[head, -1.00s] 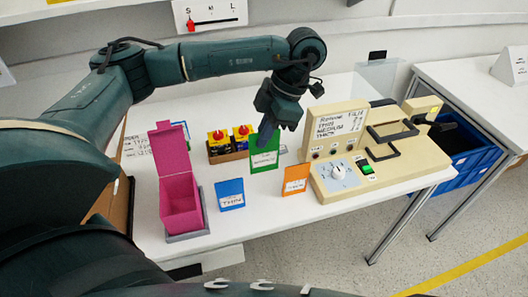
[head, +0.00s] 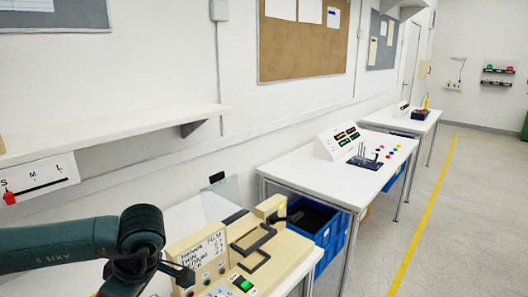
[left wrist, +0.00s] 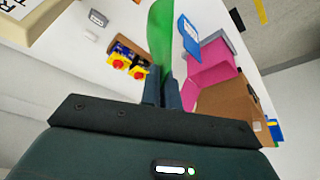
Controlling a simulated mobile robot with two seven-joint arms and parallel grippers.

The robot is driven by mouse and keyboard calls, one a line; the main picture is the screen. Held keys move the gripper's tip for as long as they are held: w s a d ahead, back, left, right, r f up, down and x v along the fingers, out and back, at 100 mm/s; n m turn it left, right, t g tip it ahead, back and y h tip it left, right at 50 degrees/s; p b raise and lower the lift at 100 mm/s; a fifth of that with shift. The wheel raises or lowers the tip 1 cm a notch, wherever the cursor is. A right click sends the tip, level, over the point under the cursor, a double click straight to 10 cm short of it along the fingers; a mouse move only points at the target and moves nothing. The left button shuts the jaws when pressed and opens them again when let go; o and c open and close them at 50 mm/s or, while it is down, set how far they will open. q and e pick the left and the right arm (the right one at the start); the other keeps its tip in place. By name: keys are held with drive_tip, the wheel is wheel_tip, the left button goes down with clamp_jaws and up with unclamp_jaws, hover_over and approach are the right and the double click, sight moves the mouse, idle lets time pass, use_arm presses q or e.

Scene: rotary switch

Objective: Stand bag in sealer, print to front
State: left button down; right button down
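The sealer (head: 235,260) is a cream machine at the bottom of the head view, with a handwritten panel (head: 203,252), a dark handle and a green lit switch. Its corner shows at the top left of the left wrist view (left wrist: 45,22). A green bag (left wrist: 160,35) stands between the two fingers of my left gripper (left wrist: 162,92), which looks shut on it; its print is not visible. My right gripper is out of view.
A pink bin (left wrist: 212,66), a small box with red-yellow knobs (left wrist: 128,60) and a brown carton (left wrist: 230,102) are near the left gripper. A blue crate (head: 318,237) lies right of the sealer. A second table (head: 330,178) holds a control console.

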use_arm(q)
drive_tip(key=s+d+f+m+t+h, duration=0.2)
drive_tip(key=s+d+m+t+h, duration=0.1)
drive_tip(key=m, duration=1.3)
drive_tip(key=shift+s+d+t+h, duration=0.15)
drive_tip(key=shift+d+t+h, duration=0.15)
drive_tip(key=shift+d+h, duration=0.7)
drive_tip(key=shift+s+d+f, duration=0.1)
drive_tip(key=shift+d, duration=0.05)
